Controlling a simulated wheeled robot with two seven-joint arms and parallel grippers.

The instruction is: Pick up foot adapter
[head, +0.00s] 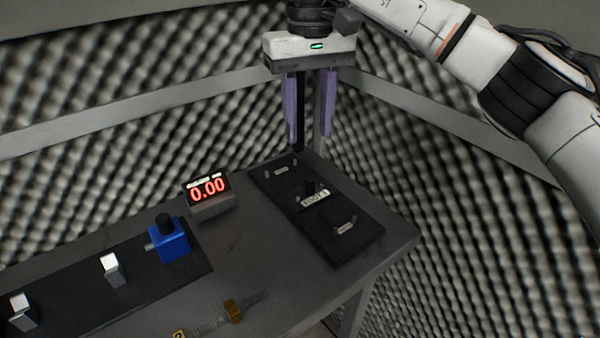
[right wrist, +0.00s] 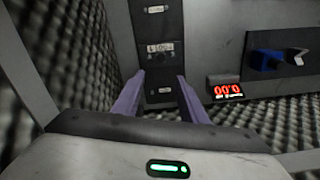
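A small dark upright piece (head: 311,188) stands beside a pale label (head: 315,197) at the middle of a black board; it may be the foot adapter, but I cannot tell for sure. In the right wrist view a dark round piece (right wrist: 160,59) shows just below the middle label. My right gripper (head: 309,136) is open and empty, with two purple fingers pointing down above the board's far end. In the right wrist view its fingertips (right wrist: 160,80) are spread on either side of the board. My left gripper is not in view.
The black board (head: 345,250) lies on a grey table (head: 260,260) and bears small metal pegs. A display reading 0.00 (head: 208,190) stands left of it. A blue block (head: 168,241) and metal blocks (head: 110,268) stand on another board. Foam walls stand close behind.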

